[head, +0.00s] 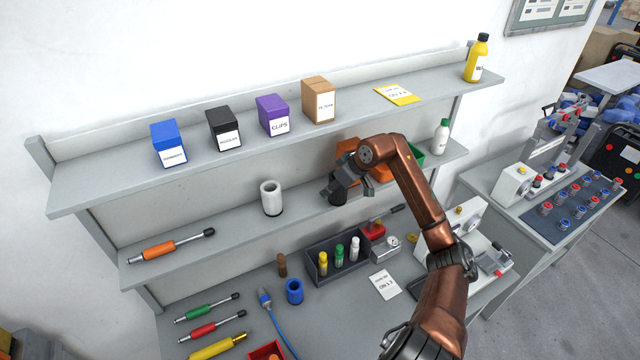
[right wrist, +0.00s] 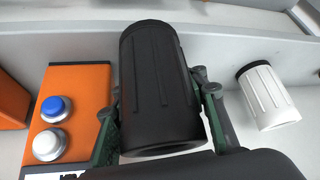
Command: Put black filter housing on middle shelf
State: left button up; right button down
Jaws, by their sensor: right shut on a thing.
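The black filter housing (right wrist: 158,90) is a dark ribbed cylinder, between the fingers of my right gripper (right wrist: 158,110). In the head view my right gripper (head: 342,184) is at the middle shelf (head: 225,228), shut on the black housing (head: 337,197), which is partly hidden below the gripper. The housing looks roughly upright. I cannot tell whether its base touches the shelf. My left gripper is not in view.
A white filter housing (head: 271,199) stands on the middle shelf left of my right gripper. An orange box (right wrist: 78,95) with a blue and a white button is close by on the other side. An orange-handled tool (head: 160,250) lies far left.

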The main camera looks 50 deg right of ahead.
jog(key=w, duration=0.1)
jog(key=w+p, duration=0.1)
jog(key=w, duration=0.2)
jog(key=shift+w+a+r, duration=0.25)
jog(key=shift+w+f+p, duration=0.1)
jog(key=shift+f+p, duration=0.5)
jog(key=shift+f, duration=0.35)
jog(key=shift+s+d, duration=0.1)
jog(key=shift+s, duration=0.15)
jog(key=c, duration=1.4)
grip_release()
jog(key=shift+w+f, duration=0.1)
jog(key=shift+f, duration=0.05)
jog(key=shift+c, duration=0.2)
